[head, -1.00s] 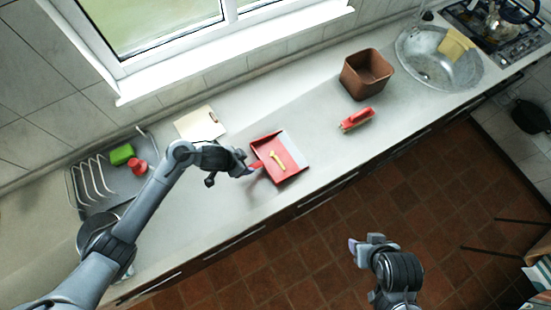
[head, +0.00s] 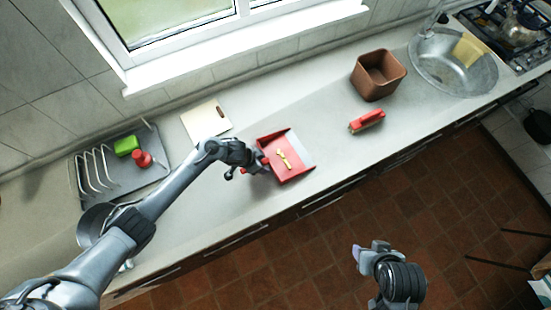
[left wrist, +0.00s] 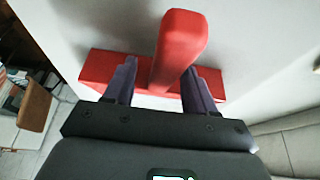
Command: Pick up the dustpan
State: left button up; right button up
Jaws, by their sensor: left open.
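The red dustpan (head: 298,168) lies on the counter with a small yellow piece (head: 284,160) in it. Its open edge has a grey strip and faces right. My left gripper (head: 258,163) is at the dustpan's left, handle side. In the left wrist view, the red handle (left wrist: 180,45) rises between the two fingers of my left gripper (left wrist: 160,88). The fingers are open, one on each side of the handle, with a gap visible at the left finger. My right gripper (head: 366,252) hangs over the floor, apart from the counter; its fingertips are too small to read.
A cream board (head: 206,119) lies behind my left arm. A dish rack (head: 94,172) with a green sponge (head: 126,145) is at the left.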

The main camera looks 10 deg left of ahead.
pick_arm(q)
jog(key=shift+x, duration=0.85)
grip_shut()
jog(key=shift+r, duration=0.1)
